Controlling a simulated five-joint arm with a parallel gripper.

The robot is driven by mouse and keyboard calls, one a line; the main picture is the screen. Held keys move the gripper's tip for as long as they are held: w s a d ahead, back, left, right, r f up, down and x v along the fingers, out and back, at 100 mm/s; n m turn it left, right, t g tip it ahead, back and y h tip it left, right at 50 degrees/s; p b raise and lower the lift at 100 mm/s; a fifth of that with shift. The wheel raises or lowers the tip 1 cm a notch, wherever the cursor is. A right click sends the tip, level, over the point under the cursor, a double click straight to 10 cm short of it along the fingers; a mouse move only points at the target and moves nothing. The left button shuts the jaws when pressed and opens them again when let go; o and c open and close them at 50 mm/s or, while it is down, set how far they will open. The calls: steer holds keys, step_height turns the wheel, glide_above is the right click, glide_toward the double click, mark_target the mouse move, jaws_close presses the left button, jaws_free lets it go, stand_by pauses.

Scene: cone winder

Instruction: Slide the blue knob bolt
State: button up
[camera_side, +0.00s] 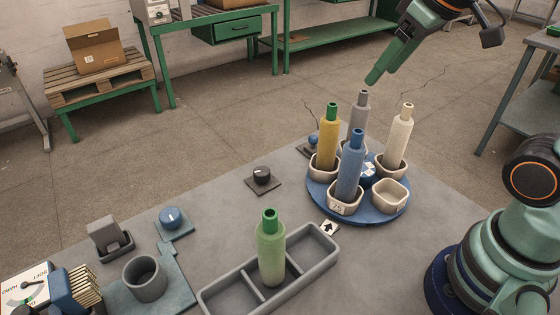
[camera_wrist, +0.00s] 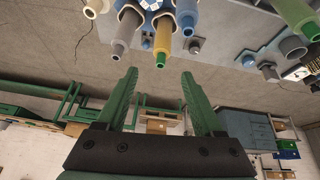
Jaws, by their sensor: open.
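A small round blue knob (camera_side: 313,139) sits on a dark plate behind and left of the round blue turntable (camera_side: 318,198) in the side view. Its lower part is partly hidden by the yellow tube. A wider blue dial knob (camera_side: 170,216) stands on a teal plate at the left. My gripper (camera_side: 374,80) is high above the far side of the turntable, apart from both knobs. In the wrist view my gripper (camera_wrist: 158,75) shows two green fingers spread apart with nothing between them.
Yellow (camera_side: 328,143), grey (camera_side: 360,108), blue (camera_side: 350,170) and cream (camera_side: 398,140) tubes stand upright in turntable cups; one cup (camera_side: 390,195) is empty. A green tube (camera_side: 271,250) stands in a grey tray (camera_side: 318,268). A black dial (camera_side: 262,176) sits on the open tabletop.

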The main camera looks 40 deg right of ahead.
steer(key=w+d+r+n+g, duration=0.1)
steer(key=w+r+n+g, duration=0.1)
steer(key=w+n, duration=0.55)
steer(key=n+g, duration=0.1)
steer(key=n, duration=0.6)
glide_above(314, 136)
steer(key=s, duration=0.2)
steer(key=s+x, duration=0.1)
steer(key=x, duration=0.2)
steer(key=s+x, duration=0.1)
steer(key=x, duration=0.7)
steer(key=s+x, duration=0.1)
steer(key=x, duration=0.8)
steer(key=s+x, duration=0.1)
steer(key=x, duration=0.8)
steer(key=shift+f, duration=0.55)
jaws_close()
steer(key=shift+r, duration=0.1)
